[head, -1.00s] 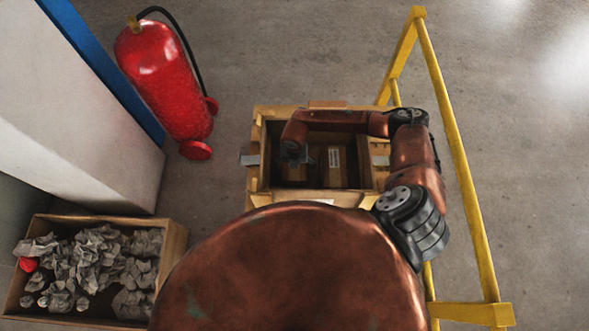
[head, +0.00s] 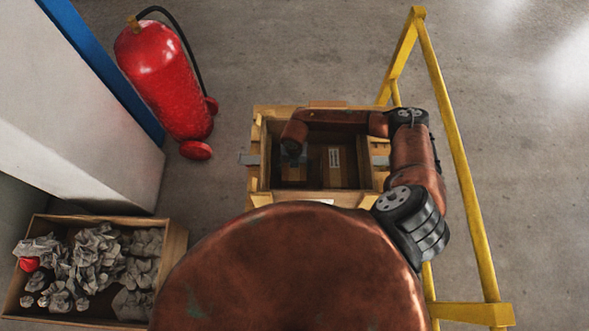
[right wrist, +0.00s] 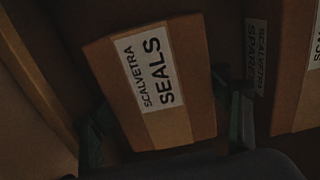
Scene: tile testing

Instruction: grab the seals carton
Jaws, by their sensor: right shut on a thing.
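The seals carton (right wrist: 180,65) is a brown box with a white label reading "SCALVETRA SEALS", seen in the right wrist view. My right gripper (right wrist: 165,125) has one dark finger on each side of it and is shut on it. In the head view my right arm reaches over a wooden crate (head: 255,180), and the right gripper (head: 292,158) is down inside it at the left. The carton is hard to make out there, in shadow under the wrist. My left gripper is not in view.
A second carton, labelled "SPARE..." (right wrist: 285,75), stands close on the right. A yellow rail (head: 455,150) runs right of the crate. A red fire extinguisher (head: 170,85) is at upper left. A box of crumpled paper (head: 175,250) is at lower left.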

